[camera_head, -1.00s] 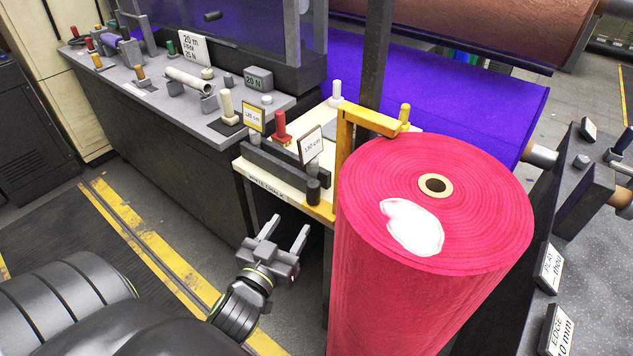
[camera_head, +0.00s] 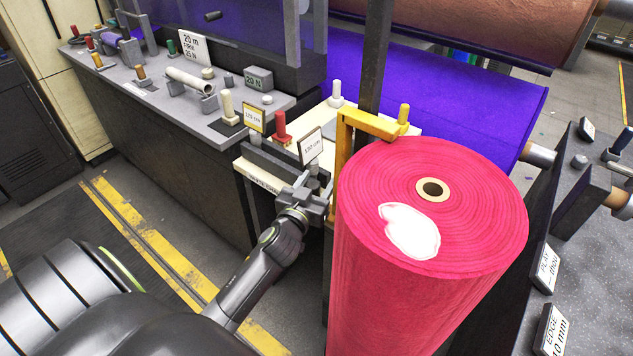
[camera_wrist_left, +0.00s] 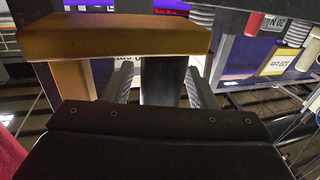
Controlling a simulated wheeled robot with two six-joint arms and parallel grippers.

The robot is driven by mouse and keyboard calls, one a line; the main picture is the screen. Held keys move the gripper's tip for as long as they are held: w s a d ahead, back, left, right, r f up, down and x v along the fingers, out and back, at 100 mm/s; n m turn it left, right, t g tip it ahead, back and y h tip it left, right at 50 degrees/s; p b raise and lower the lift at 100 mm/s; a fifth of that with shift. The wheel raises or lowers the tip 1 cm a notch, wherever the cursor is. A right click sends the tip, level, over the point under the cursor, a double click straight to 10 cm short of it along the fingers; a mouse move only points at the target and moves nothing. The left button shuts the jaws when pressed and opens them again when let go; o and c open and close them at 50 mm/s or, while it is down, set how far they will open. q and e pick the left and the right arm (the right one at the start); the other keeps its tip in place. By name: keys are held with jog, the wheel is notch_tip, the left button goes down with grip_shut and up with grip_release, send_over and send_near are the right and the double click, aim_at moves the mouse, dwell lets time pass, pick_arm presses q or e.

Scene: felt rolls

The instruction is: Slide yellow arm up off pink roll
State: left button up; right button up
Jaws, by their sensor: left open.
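The yellow arm (camera_head: 371,122) stands beside the pink roll (camera_head: 430,270), with its bar at the height of the roll's top edge and a short yellow peg at its right end. Its yellow post is partly hidden by the roll. In the left wrist view the yellow arm (camera_wrist_left: 115,38) fills the upper left. My left gripper (camera_head: 322,186) is open at the front of the cream stand, left of the yellow post. In the left wrist view a dark upright piece (camera_wrist_left: 163,78) shows between its fingers; I cannot tell whether they touch it. My right gripper is not in view.
The cream stand carries a red knob (camera_head: 281,128), a white peg (camera_head: 336,94) and small cm signs (camera_head: 311,146). A dark upright post (camera_head: 375,55) rises behind the yellow arm. A purple roll (camera_head: 450,95) lies behind. Open floor (camera_head: 170,230) lies at the left.

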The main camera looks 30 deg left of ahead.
pick_arm(q)
grip_shut()
notch_tip(320, 180, up, 22)
jog(key=p, duration=1.7)
jog(key=shift+r, duration=0.15)
jog(key=shift+w, duration=0.1)
grip_release()
jog(key=shift+f, duration=0.2)
jog(key=s+d+b, duration=0.3)
jog(key=s+b, duration=0.1)
jog(key=s, duration=1.3)
jog(key=shift+b, duration=0.4)
